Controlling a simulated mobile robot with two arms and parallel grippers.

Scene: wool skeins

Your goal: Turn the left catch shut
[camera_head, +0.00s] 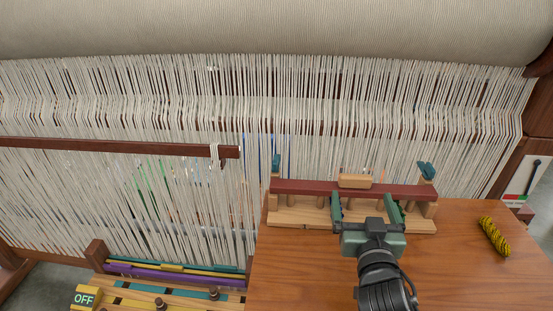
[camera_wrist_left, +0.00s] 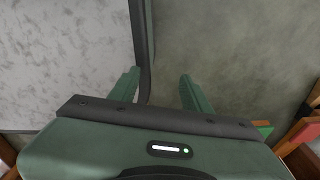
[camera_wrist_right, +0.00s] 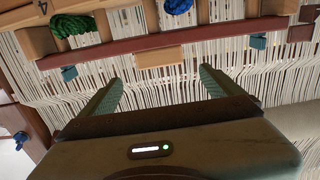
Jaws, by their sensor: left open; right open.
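The left catch (camera_head: 276,162) is a small teal piece standing up at the left end of a dark red bar (camera_head: 312,189). A second teal catch (camera_head: 427,170) sits at the bar's right end, turned at a different angle. Both teal catches also show in the right wrist view, at left (camera_wrist_right: 69,73) and right (camera_wrist_right: 258,41). My right gripper (camera_head: 365,204) is open and empty in front of the bar's middle right, apart from the left catch. My left gripper (camera_wrist_left: 158,77) is open and empty; the head view does not show it.
The bar has a tan handle (camera_head: 355,181) and sits above a wooden rack (camera_head: 290,215) on a brown table (camera_head: 460,260). A yellow-black skein (camera_head: 494,236) lies at right. Loom threads (camera_head: 120,100) hang close behind. An OFF sign (camera_head: 84,298) is lower left.

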